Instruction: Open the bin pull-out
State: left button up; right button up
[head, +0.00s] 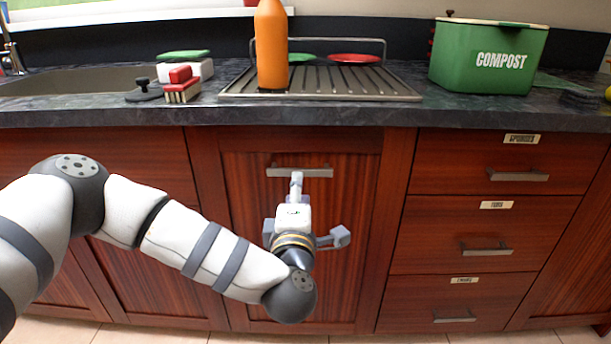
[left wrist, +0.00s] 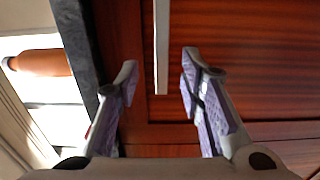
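The bin pull-out (head: 345,230) is a closed reddish wood front in the middle of the lower cabinets. Its grey bar handle (head: 315,172) runs across near the top. In the left wrist view the gripper (left wrist: 158,68) is open, with a finger on each side of the handle (left wrist: 161,45) in the picture. Neither finger visibly touches the bar. The gripper hides part of the front. My right gripper is not in view.
Drawers with labels and bar handles (head: 517,175) are to the right. The dark countertop (head: 330,112) overhangs above. On it stand an orange bottle (head: 271,45), a drying rack (head: 395,90), a green compost box (head: 487,57) and brushes (head: 182,88). The floor in front looks clear.

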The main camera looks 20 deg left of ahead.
pick_arm(q)
jog(key=x, duration=0.8)
jog(key=shift+w+f+b, duration=0.15)
jog(key=shift+w+b, duration=0.05)
jog(key=shift+b, duration=0.15)
grip_shut()
